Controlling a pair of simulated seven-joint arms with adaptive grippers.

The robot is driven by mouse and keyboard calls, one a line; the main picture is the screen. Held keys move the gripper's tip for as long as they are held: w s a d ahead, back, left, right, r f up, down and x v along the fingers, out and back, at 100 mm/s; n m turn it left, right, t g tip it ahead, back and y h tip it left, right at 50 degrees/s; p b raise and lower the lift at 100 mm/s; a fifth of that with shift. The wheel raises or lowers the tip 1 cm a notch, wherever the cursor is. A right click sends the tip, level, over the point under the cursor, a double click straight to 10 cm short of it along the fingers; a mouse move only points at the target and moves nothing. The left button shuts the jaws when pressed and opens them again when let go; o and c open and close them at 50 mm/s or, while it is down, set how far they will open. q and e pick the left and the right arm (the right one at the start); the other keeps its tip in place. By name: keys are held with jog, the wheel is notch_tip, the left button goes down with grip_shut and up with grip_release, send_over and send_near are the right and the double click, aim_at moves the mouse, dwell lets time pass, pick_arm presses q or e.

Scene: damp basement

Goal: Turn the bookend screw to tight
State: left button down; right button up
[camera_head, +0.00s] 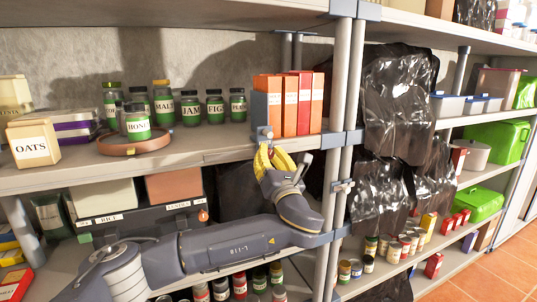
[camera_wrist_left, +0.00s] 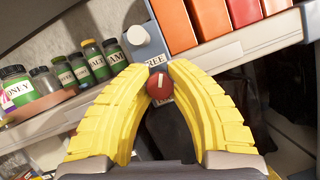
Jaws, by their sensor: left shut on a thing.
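The bookend (camera_head: 260,108) is a blue-grey block at the left end of a row of orange and red books on the upper shelf. In the left wrist view the bookend (camera_wrist_left: 148,42) has a pale round knob on its face and a red screw knob (camera_wrist_left: 159,86) lower down at the shelf edge. A pale mark on the red knob points roughly up, toward a label reading "FREE". Another label below it is mostly hidden. My left gripper (camera_wrist_left: 159,82) has its yellow fingers shut on the red knob from both sides.
Green-labelled jars (camera_head: 190,108) and a brown ring-shaped tray (camera_head: 134,143) stand left of the bookend. An upright shelf post (camera_head: 343,90) is close to the right of the books (camera_head: 304,103). Dark plastic sheeting (camera_head: 395,100) hangs beyond it.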

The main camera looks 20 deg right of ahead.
pick_arm(q)
jog(key=shift+d+r+m+h, duration=0.1)
jog(key=shift+m+h, duration=0.5)
jog(key=shift+m, duration=0.2)
jog(key=c, duration=1.1)
grip_release()
jog(key=shift+c, duration=0.2)
jog(key=v, duration=1.2)
